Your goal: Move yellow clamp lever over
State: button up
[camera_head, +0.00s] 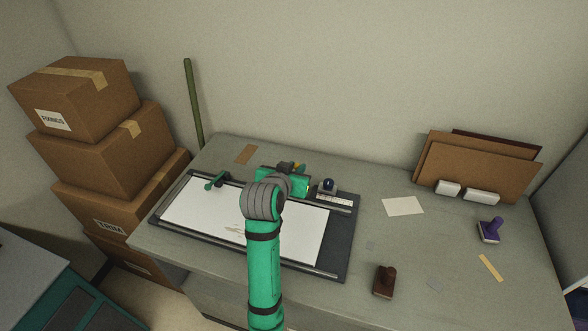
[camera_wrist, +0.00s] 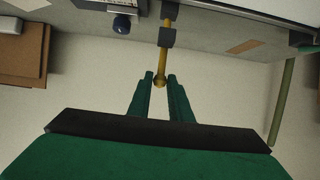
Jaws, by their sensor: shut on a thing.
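The yellow clamp lever (camera_wrist: 163,55) is a thin rod with dark grey blocks at its pivot end and a round knob at its free end. My gripper (camera_wrist: 160,79) has its green fingers on either side of the knob and is shut on it. In the head view, my gripper (camera_head: 298,167) is at the back edge of the drawing board (camera_head: 343,245), and only a bit of yellow shows there. My wrist hides most of the lever in that view.
A blue-knobbed device (camera_head: 327,186) stands right of my gripper; a green lever (camera_head: 217,180) is at the board's left. Stacked boxes (camera_head: 105,150) stand left of the table.

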jog(key=shift+s+a+f, duration=0.1)
jog(key=shift+s+a, duration=0.15)
jog(key=shift+s, duration=0.5)
jog(key=shift+s+a+f, duration=0.1)
jog(key=shift+s+a, duration=0.1)
jog(key=shift+s, duration=0.55)
jog(key=shift+s+a+f, duration=0.3)
jog(key=shift+s+f, duration=0.05)
jog(key=shift+s, duration=0.25)
jog(key=shift+s+a+f, duration=0.3)
jog(key=shift+s+f, duration=0.05)
jog(key=shift+s, duration=0.25)
